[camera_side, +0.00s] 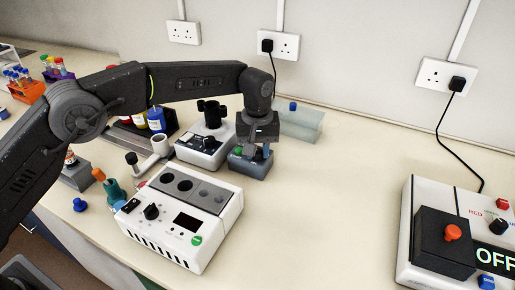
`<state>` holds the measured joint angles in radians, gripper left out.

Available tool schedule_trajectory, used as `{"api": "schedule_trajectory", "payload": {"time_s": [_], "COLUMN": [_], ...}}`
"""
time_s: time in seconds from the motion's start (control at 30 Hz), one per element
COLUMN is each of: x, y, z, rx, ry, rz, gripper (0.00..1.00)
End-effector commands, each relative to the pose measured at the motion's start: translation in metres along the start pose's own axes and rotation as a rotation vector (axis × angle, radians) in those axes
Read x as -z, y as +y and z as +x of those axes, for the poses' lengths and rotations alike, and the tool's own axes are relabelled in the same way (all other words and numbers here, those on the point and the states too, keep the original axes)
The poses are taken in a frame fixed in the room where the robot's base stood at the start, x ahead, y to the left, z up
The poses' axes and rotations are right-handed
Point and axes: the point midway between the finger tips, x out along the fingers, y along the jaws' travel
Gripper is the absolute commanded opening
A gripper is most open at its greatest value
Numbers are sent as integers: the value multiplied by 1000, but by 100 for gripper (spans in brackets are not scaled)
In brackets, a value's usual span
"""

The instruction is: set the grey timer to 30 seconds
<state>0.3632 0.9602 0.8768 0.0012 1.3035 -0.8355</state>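A small grey-blue box (250,170) that looks like the timer stands on the bench under my gripper. A green button (238,150) shows on its left top edge and a small blue part on its right; any display on it is hidden or too small to read. My gripper (253,150) points down at the top of this box, between the two coloured parts. Whether its fingers touch the box cannot be told. The fingers are small and dark, and their opening is not clear.
A white device (203,144) with a black top stands close on the left. A larger white block unit (175,245) with a dark screen is in front. A pale translucent box (300,124) is behind. The bench to the right is clear up to a white control box (405,240).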

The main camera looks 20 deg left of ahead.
Motion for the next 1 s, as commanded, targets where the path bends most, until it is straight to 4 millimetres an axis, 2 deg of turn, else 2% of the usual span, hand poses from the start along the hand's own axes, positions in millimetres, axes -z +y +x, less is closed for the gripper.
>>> {"api": "schedule_trajectory", "payload": {"time_s": [0.03,0.17,0.47,0.67,1.0], "x": [0,0,0,0,0], "y": [0,0,0,0,0], "z": [0,0,0,0,0], "rx": [1,1,1,1,0], "ry": [0,0,-1,-2,-2], "rz": [0,0,46,162,470], "gripper": [15,5,5,5,5]}}
